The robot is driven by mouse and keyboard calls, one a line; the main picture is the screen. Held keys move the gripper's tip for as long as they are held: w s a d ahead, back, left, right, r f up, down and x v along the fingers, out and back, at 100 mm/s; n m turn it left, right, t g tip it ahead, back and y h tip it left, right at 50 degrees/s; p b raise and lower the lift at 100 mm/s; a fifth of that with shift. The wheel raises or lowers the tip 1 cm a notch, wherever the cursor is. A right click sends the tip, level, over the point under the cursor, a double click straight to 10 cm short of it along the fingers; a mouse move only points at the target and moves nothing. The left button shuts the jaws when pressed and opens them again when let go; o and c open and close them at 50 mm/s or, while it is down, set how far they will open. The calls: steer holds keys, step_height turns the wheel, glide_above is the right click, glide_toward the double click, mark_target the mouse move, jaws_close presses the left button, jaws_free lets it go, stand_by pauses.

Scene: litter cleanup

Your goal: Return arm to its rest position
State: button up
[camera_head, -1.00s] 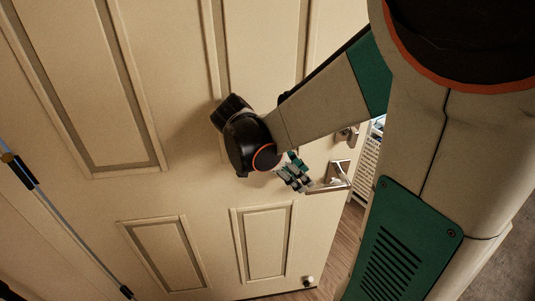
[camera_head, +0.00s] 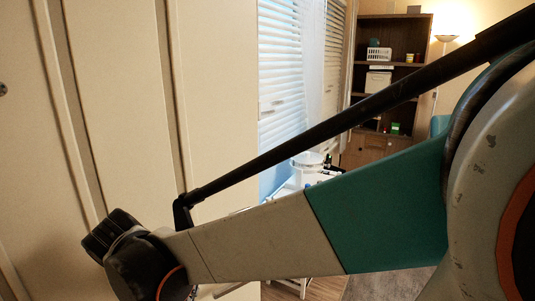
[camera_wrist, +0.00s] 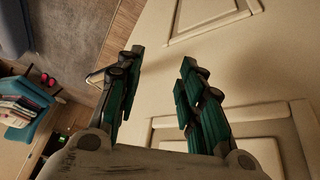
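My gripper (camera_wrist: 160,57) shows in the wrist view with its two green and black fingers spread apart. Nothing is held between them; the cream panelled door (camera_wrist: 175,90) shows through the gap. A metal door handle (camera_wrist: 96,76) shows just beside the left finger, partly hidden by it; I cannot tell whether they touch. In the head view my arm (camera_head: 270,235) reaches from the right edge to the lower left, in front of the door (camera_head: 115,110). The gripper itself is out of that view.
Past the door edge in the head view are window blinds (camera_head: 285,80), a dark shelf unit (camera_head: 400,38) and a lit lamp (camera_head: 446,40). A white table (camera_head: 288,192) stands behind my arm. The wrist view shows a teal chair (camera_wrist: 38,128) and grey carpet (camera_wrist: 28,25).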

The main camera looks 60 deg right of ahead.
steer(key=s+a+r+n+t+y, duration=0.1)
steer(key=a+r+n+t+y, duration=0.1)
steer(key=a+n, duration=0.4)
steer(key=a+r+n+t+y, duration=0.2)
steer(key=a+n+t, duration=0.2)
steer(key=a+n, duration=0.2)
steer(key=shift+s+a+n+y, duration=0.3)
steer(key=shift+s+n+y, duration=0.1)
steer(key=shift+n, duration=0.6)
stand_by(1.4)
